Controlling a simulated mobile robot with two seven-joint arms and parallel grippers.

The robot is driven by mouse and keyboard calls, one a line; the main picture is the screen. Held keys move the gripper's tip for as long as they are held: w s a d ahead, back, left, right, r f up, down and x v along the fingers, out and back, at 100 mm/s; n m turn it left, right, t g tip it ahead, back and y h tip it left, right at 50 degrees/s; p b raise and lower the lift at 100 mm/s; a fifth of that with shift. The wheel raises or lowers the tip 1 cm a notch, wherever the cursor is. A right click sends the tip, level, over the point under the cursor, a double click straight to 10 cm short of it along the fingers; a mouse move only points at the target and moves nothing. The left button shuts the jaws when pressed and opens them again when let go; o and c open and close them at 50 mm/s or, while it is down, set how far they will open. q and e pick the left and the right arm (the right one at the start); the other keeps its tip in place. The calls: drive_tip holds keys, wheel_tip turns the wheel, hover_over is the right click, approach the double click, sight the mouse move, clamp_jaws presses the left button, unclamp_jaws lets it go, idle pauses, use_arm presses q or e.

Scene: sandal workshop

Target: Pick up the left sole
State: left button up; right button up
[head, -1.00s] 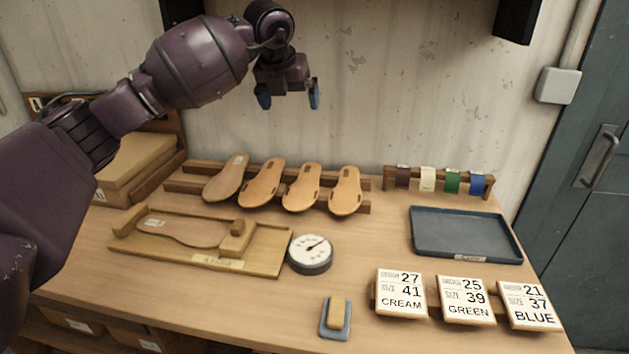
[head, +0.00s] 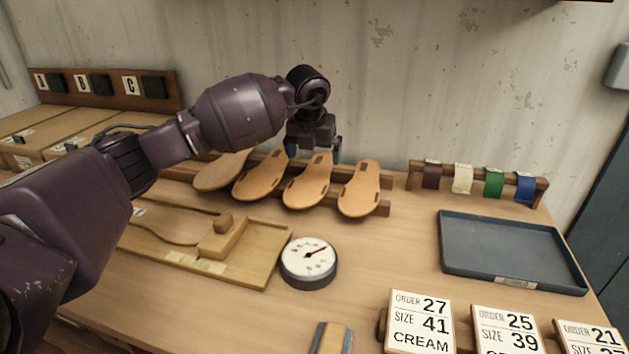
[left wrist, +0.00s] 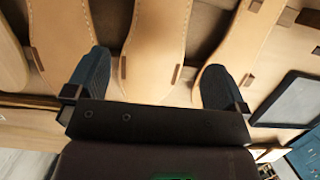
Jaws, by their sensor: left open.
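Several tan soles lean side by side on a wooden rack (head: 378,208): the leftmost sole (head: 222,172), the second (head: 260,178), the third (head: 307,184) and the fourth (head: 359,188). My left gripper (head: 314,151) is open and empty at the upper end of the third sole. In the left wrist view its two fingers (left wrist: 155,82) lie on either side of that sole (left wrist: 155,45), with the neighbouring soles outside them. I cannot tell how far above the sole the fingertips are. My right gripper is not in view.
A wooden fixture (head: 258,262) holding a flat sole shape (head: 170,228) lies in front of the rack. A round dial (head: 308,262), a blue tray (head: 510,250), a strap rack (head: 538,192) and order cards (head: 420,320) stand further right. Boxes (head: 90,128) are at left.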

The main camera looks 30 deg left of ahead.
sight(315, 175)
use_arm(q)
drive_tip(key=shift+w+f, duration=0.1)
drive_tip(key=shift+f, duration=0.4)
drive_tip(key=b+x, duration=0.1)
drive_tip(key=x, duration=0.3)
drive_tip(key=shift+a+f, duration=0.15)
drive_tip(key=shift+f, duration=0.3)
drive_tip(key=shift+r, duration=0.1)
drive_tip(key=shift+c, duration=0.3)
drive_tip(key=c, duration=0.7)
drive_tip(key=shift+o, duration=0.2)
drive_tip(key=shift+r, duration=0.4)
wheel_tip(315, 175, up, 19)
drive_tip(key=p, duration=0.2)
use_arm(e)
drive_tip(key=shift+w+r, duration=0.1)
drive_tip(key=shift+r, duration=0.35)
